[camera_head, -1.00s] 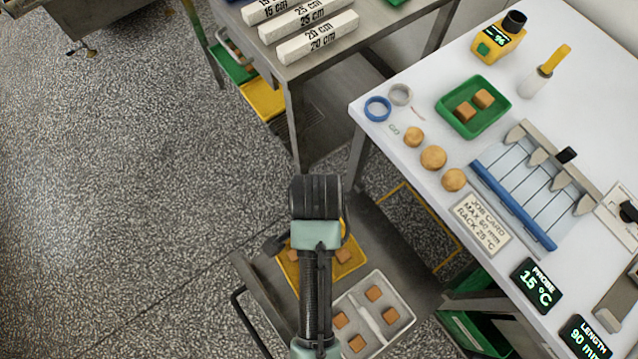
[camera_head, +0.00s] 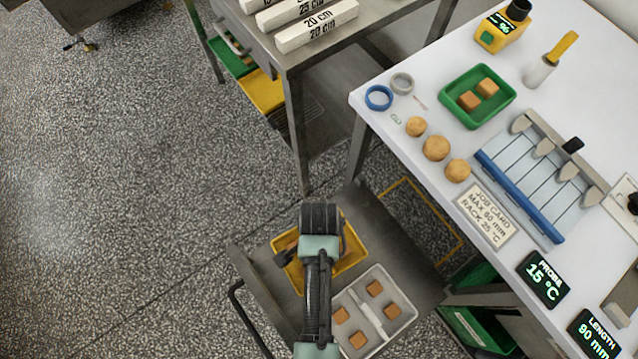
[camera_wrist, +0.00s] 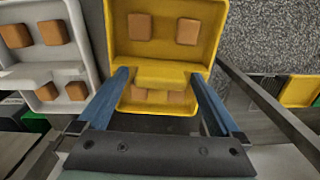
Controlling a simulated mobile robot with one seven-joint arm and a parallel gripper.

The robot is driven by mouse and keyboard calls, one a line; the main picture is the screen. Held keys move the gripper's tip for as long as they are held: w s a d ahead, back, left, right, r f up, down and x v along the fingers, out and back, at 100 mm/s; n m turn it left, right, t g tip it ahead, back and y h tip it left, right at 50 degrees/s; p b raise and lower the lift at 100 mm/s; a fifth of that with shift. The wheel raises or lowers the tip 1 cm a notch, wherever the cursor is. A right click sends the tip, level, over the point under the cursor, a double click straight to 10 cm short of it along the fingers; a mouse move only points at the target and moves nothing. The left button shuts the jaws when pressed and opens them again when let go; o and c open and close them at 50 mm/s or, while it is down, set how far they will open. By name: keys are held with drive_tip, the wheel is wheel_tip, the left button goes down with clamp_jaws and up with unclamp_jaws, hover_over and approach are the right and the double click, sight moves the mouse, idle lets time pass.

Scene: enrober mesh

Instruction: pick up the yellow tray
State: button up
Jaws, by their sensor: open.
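The yellow tray (camera_head: 354,246) lies on a low grey cart shelf, partly hidden by my arm in the head view. In the wrist view the yellow tray (camera_wrist: 165,32) shows a raised yellow bar across its middle, with brown square pieces on both sides of it. My gripper (camera_wrist: 160,74) is open over the tray. Its two blue fingers stand left and right of the raised bar, with gaps showing. I cannot tell how far the fingertips are above the tray floor. Nothing is held.
A white tray (camera_head: 373,316) with several brown pieces lies right beside the yellow tray; it also shows in the wrist view (camera_wrist: 28,72). A white worktable (camera_head: 440,200) overhangs at the right. A steel table (camera_head: 285,60) stands behind. Open floor lies left.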

drive_tip(key=shift+f, duration=0.25)
clamp_jaws()
idle(0.3)
